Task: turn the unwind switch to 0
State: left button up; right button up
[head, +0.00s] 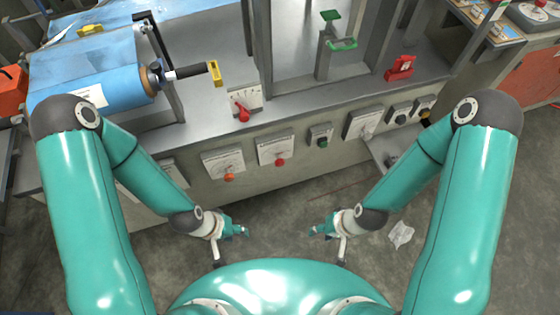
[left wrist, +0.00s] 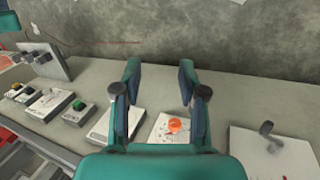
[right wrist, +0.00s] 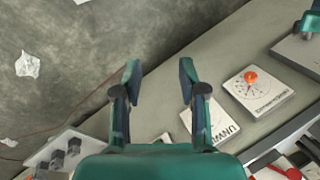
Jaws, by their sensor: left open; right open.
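A white plate lettered "UNWIN…" (right wrist: 205,124) shows in the right wrist view, partly behind my right finger; its knob is hidden there. In the head view this appears to be the dial plate (head: 273,146) with a red knob (head: 280,162) on the machine's front. Its scale and the knob's setting are too small to read. In the left wrist view the plate (left wrist: 103,126) is partly covered by a finger. My left gripper (head: 243,232) and right gripper (head: 315,232) are open and empty, in front of the panel and apart from it.
A similar plate (head: 218,162) with an orange knob (head: 229,177) is just left. A green button (head: 322,142) and more switches (head: 362,124) are to the right. A red lever (head: 243,114) and a blue film roll (head: 95,83) are above. The floor between my grippers is clear.

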pick_arm(q)
jog(key=shift+o, duration=1.3)
jog(key=shift+f, duration=0.1)
pick_arm(e)
jog(key=shift+o, duration=1.3)
pick_arm(q)
jog(key=shift+o, duration=1.2)
jog(key=shift+f+b, duration=0.25)
jog(key=shift+b, duration=0.1)
pick_arm(e)
jog(key=shift+o, duration=0.8)
jog(key=shift+w+f, duration=0.2)
jog(key=shift+f, duration=0.15)
pick_arm(q)
jog(key=shift+o, duration=1.3)
notch_tip(320, 180, down, 8)
jog(key=b, duration=0.8)
pick_arm(e)
jog(key=n+t+b, duration=0.6)
jog(key=t+b, duration=0.6)
jog(key=b, duration=0.4)
send_near(280, 164)
pick_arm(q)
notch_tip(280, 164, down, 17)
jog(key=shift+b, duration=0.45)
pick_arm(e)
jog(key=x, duration=1.1)
jog(key=shift+w+d+f, duration=0.1)
jog(key=shift+f, duration=0.1)
